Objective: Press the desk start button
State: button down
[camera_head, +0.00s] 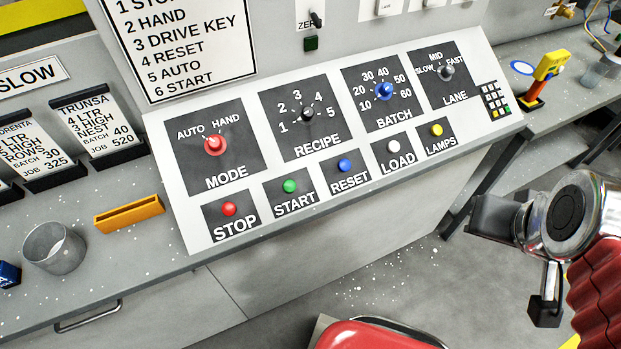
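The desk start button (289,186) is a small green button on a dark plate marked START. It sits in the lower row of the sloped control panel (262,207), between the red STOP button (229,209) and the blue RESET button (345,166). Nothing covers it. My gripper (515,265) is at the right edge of the view, well to the right of the start button and apart from the panel. Dark finger-like parts show at its left and below it, but I cannot tell whether it is open or shut.
Above the buttons are the MODE (214,144), RECIPE (307,113), BATCH (384,91) and LANE (446,72) knobs. A clear cup (54,248) and an orange holder (129,214) stand on the desk at left. A red seat (380,335) is at the bottom. The air before the panel is clear.

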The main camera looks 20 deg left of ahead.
aim_at(289, 185)
jog(key=z, duration=0.15)
jog(key=k, duration=1.5)
jog(key=u, duration=1.55)
jog(key=i, duration=1)
jog(key=u, duration=0.05)
